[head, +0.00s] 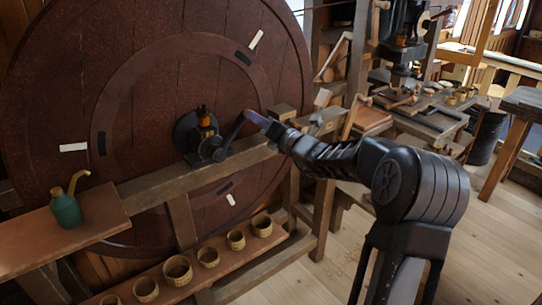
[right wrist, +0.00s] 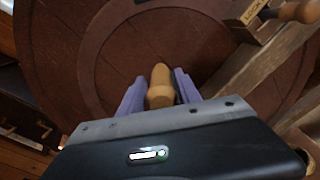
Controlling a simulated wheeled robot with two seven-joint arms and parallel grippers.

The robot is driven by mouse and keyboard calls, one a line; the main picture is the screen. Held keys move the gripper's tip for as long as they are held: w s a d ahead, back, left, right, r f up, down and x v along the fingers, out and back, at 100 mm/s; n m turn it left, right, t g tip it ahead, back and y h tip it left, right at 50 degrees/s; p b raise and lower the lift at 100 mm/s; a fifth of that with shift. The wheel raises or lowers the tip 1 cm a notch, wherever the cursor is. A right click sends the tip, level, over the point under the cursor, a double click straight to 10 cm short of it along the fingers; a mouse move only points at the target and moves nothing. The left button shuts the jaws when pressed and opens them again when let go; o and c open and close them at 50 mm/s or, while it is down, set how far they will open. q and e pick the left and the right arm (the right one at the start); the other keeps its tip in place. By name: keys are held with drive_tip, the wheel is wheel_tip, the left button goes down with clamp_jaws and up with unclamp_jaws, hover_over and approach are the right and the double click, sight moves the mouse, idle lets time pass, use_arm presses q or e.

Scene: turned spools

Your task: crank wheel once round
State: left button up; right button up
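The big dark red-brown wheel (head: 140,85) stands upright and fills the left of the head view. Its black hub carries a crank arm (head: 232,132) that points up and right. My right gripper (head: 256,118) is at the crank's outer end. In the right wrist view its two purple fingers (right wrist: 160,92) stand close on either side of the wooden crank handle (right wrist: 160,75) and look shut on it. The fingers hide the handle in the head view. My left gripper is in neither view.
A wooden beam (head: 155,184) crosses before the wheel. A green oil can (head: 65,209) stands on the left shelf. Several small round wooden pots (head: 178,269) line a low plank. A cluttered workbench (head: 430,115) is at the back right. The floor at right is clear.

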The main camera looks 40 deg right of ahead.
drive_tip(key=d+f+m+p, duration=0.4)
drive_tip(key=f+m, duration=0.9)
drive_tip(key=f, duration=0.3)
drive_tip(key=shift+f+m, duration=0.25)
drive_tip(key=shift+m, duration=0.05)
drive_tip(key=shift+w+r, duration=0.1)
drive_tip(key=shift+r, duration=0.35)
drive_tip(key=shift+d, duration=0.1)
drive_tip(key=shift+p, duration=0.3)
drive_tip(key=s+p, duration=0.2)
drive_tip(key=s, duration=0.9)
drive_tip(key=shift+a+f, duration=0.3)
drive_tip(key=shift+f, duration=0.1)
